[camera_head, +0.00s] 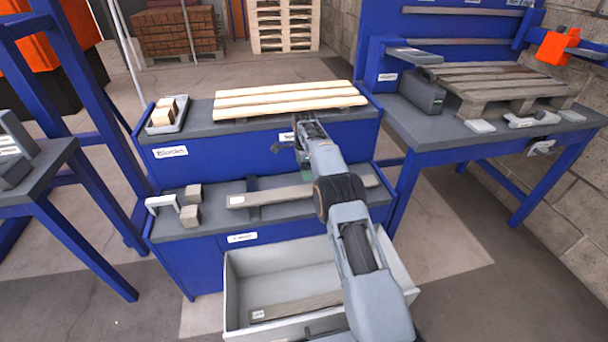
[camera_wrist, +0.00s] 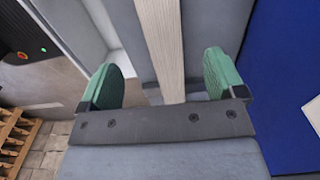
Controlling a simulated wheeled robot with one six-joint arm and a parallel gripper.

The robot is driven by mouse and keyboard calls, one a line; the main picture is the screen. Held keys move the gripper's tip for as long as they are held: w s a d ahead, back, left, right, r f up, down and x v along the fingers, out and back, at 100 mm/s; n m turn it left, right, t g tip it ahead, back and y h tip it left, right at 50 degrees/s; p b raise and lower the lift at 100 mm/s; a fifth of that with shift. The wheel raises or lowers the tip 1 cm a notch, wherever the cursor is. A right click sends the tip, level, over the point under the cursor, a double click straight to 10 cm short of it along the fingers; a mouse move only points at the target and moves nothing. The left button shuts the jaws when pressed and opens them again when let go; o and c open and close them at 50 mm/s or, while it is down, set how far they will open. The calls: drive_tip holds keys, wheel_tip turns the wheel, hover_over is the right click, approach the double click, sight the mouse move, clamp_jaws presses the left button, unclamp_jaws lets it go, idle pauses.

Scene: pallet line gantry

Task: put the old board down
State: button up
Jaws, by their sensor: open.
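A weathered grey board (camera_head: 285,194) lies across the lower bench top, with a pale label near its left end; my arm hides part of it. In the wrist view a board (camera_wrist: 160,40) runs lengthwise between the two green fingers of my gripper (camera_wrist: 166,80). The fingers stand apart, with a gap on each side of the board. In the head view my gripper is mostly hidden by my arm around the lower bench. Another old board (camera_head: 295,307) lies in the grey bin at the front.
The bin (camera_head: 235,290) stands before the lower bench (camera_head: 215,233). Several wood blocks (camera_head: 190,215) and a white bracket (camera_head: 162,204) sit at its left. Pale new boards (camera_head: 290,98) lie on the upper shelf. A worn pallet (camera_head: 495,85) rests on the right bench.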

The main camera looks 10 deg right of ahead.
drive_tip(key=s+r+n+t, duration=0.1)
drive_tip(key=s+r+n, duration=0.7)
drive_tip(key=s+r, duration=0.7)
drive_tip(key=s+f+n+t, duration=0.2)
drive_tip(key=s+n, duration=0.8)
drive_tip(key=s, duration=1.4)
drive_tip(key=shift+s+f, duration=0.25)
drive_tip(key=shift+f, duration=0.15)
drive_tip(key=shift+d, duration=0.1)
